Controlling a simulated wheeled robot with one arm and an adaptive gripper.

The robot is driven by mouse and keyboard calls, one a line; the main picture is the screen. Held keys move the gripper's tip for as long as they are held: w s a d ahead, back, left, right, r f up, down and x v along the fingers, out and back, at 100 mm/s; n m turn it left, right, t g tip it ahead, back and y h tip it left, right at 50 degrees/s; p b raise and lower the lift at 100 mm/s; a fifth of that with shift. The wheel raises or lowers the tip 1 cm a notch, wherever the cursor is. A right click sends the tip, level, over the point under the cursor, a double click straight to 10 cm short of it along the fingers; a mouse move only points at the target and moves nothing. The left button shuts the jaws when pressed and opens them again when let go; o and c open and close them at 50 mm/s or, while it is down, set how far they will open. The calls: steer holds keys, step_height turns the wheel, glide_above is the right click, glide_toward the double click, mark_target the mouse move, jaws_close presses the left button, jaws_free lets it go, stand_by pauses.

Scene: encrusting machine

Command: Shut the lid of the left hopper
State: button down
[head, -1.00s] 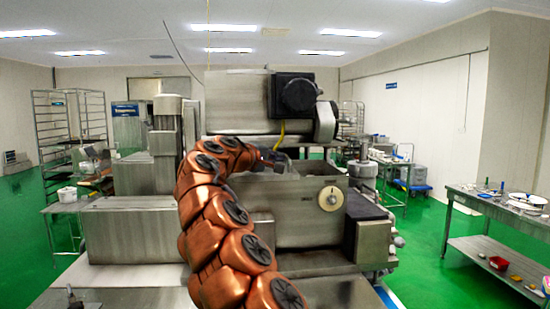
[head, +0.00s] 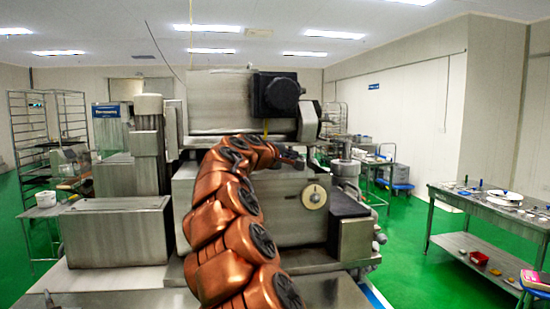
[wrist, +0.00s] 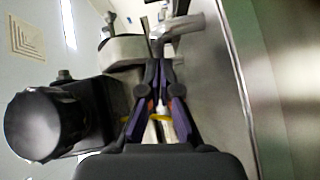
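The encrusting machine's steel hopper section (head: 285,222) stands behind my curved copper arm in the head view. A broad flat steel panel, apparently the hopper lid (head: 285,184), spans its upper part; its exact tilt is unclear. My gripper (head: 296,160) is at the panel's upper edge, small and dark there. In the wrist view, my gripper (wrist: 160,68) has its dark and purple fingers converging, tips almost together, with nothing visible held. A large grey steel surface (wrist: 208,95) lies close along their right side; contact cannot be told. My arm hides part of the hopper.
A dark motor housing (head: 276,95) hangs above the hopper and shows in the wrist view (wrist: 60,120). A steel block (head: 115,235) stands left. A round dial (head: 314,196) is on the front. A side table (head: 490,215) stands right, with green floor between.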

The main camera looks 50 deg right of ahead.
steer(key=s+d, duration=0.1)
steer(key=d, duration=0.1)
steer(key=s+d, duration=0.2)
steer(key=shift+s+d+f, duration=0.1)
steer(key=shift+s+d, duration=0.2)
steer(key=shift+s, duration=0.05)
steer(key=shift+w+a, duration=0.3)
steer(key=shift+a, duration=0.05)
steer(key=a, duration=0.1)
steer(key=w+a, duration=0.1)
steer(key=w+a+r+b, duration=0.1)
steer(key=a, duration=0.1)
steer(key=shift+w, duration=0.15)
steer(key=s+a+r+b, duration=0.1)
steer(key=a+b, duration=0.1)
steer(key=a, duration=0.6)
steer(key=shift+s+a+r, duration=0.25)
steer(key=shift+a, duration=0.05)
